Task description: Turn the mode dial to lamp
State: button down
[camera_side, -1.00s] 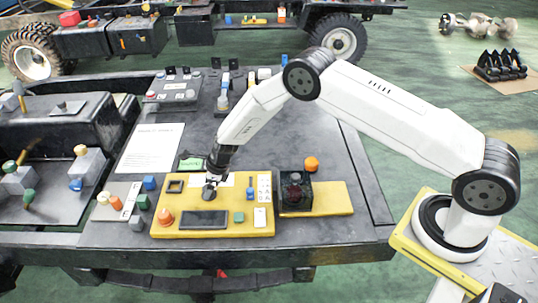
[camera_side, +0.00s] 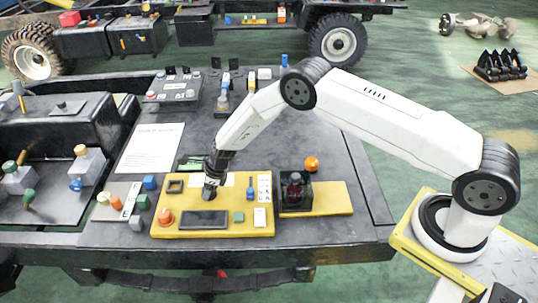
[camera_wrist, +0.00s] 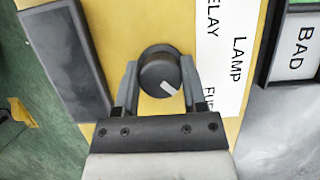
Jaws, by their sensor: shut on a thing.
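The mode dial (camera_wrist: 160,74) is a round black knob with a white pointer mark on the yellow panel (camera_side: 165,203). In the wrist view the mark points toward the lower right. A white label strip (camera_wrist: 222,60) beside the dial shows "LAMP", part of a word ending in "ELAY", and a third word partly cut off. My gripper (camera_wrist: 160,84) has one finger on each side of the dial and is shut on it. In the side view my gripper (camera_side: 211,186) comes down from above and largely hides the dial.
A dark rectangular screen (camera_side: 204,220) lies in front of the dial on the panel. An orange-red button (camera_side: 165,217) and a blue lever (camera_side: 250,190) are on the same panel. A dark clear-sided box (camera_side: 295,190) stands to the right. A "BAD" sign (camera_wrist: 293,52) lies beyond the panel edge.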

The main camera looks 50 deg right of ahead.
jog(key=shift+n, duration=0.5)
jog(key=n+g+y, duration=0.1)
jog(key=n, duration=0.2)
jog(key=shift+n, duration=0.3)
jog(key=n+g, duration=0.2)
jog(key=n, duration=0.2)
dwell(0.4)
jog(key=shift+c, duration=0.7)
grip_release()
jog(key=shift+v, duration=3.7)
jog(key=shift+d+r, duration=0.2)
